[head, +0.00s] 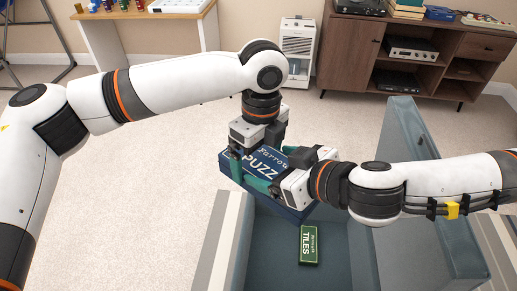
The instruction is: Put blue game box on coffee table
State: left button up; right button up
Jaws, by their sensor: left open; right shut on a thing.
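The blue game box (262,164), marked "PUZZ", is held tilted above the open storage chest (277,236). My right gripper (277,183) comes in from the right and is shut on the box's near right part. My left gripper (245,158) is open at the box's far left part, with its fingers close around that edge; I cannot tell whether they touch it. The arms and grippers hide parts of the box. No table that is clearly the coffee table shows.
A green box (309,245) marked "TILES" lies inside the chest. The chest's raised lid (440,228) stands at the right, beneath my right arm. A wooden cabinet (350,45), a white appliance (298,45) and a table (135,22) stand behind. The carpet at left is clear.

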pick_arm(q)
jog(key=shift+c, duration=0.2)
pick_arm(e)
jog(key=shift+r, duration=0.1)
pick_arm(q)
jog(key=c, duration=0.9)
jog(key=shift+d+r, duration=0.1)
jog(key=shift+c, duration=1.1)
pick_arm(e)
jog(key=o, duration=1.7)
jog(key=shift+s+a, duration=0.1)
